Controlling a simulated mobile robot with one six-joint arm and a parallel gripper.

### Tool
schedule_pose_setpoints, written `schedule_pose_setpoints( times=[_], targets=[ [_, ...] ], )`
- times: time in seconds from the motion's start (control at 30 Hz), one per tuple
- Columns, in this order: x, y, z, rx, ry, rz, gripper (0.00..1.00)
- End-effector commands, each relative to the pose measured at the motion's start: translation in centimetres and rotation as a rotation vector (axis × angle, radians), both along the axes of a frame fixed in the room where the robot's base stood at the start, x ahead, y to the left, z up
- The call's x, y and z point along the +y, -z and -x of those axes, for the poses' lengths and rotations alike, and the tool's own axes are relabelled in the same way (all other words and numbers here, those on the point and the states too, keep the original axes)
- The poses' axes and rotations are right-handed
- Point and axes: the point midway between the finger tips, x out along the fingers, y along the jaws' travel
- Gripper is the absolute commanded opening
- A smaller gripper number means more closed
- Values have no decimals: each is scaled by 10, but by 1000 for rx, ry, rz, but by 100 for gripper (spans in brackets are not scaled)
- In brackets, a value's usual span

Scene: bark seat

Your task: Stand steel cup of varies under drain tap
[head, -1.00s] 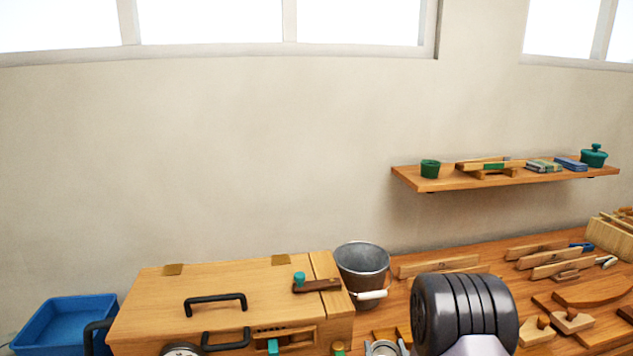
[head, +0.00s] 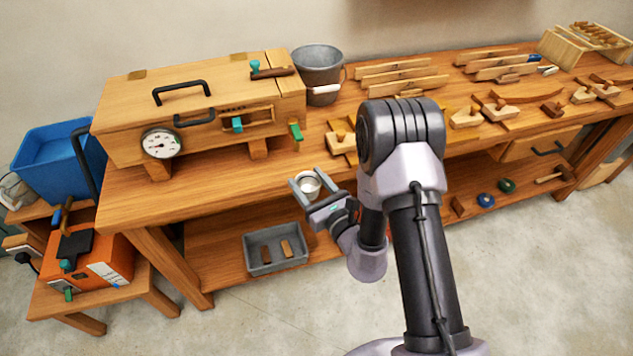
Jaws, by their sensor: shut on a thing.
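The steel cup (head: 310,187) is a small, light metal cup held upright between the two fingers of my gripper (head: 304,182). My gripper is shut on it, in front of the bench's front edge and below and slightly right of the drain tap. The drain tap (head: 296,131) has a green handle and sits at the lower right front end of the wooden box (head: 215,122). The cup is apart from the tap, with a gap between them in the picture. The cup's lower part is partly hidden by the gripper.
The box stands on feet on the wooden bench (head: 190,185) and has a dial gauge (head: 160,143). A metal bucket (head: 320,78) stands behind it at right. Wooden planes and tools crowd the bench's right side. A grey tray (head: 275,252) lies on the lower shelf.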

Motion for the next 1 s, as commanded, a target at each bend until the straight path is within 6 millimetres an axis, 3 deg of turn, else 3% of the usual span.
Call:
schedule_pose_setpoints(
  times=[0.3,0.7,1.0],
  targets=[
    [10,26,-36,0,2,0,5],
    [25,25,-90,-2,2,-1,5],
    [32,26,-114,0,2,0,5]
  ],
)
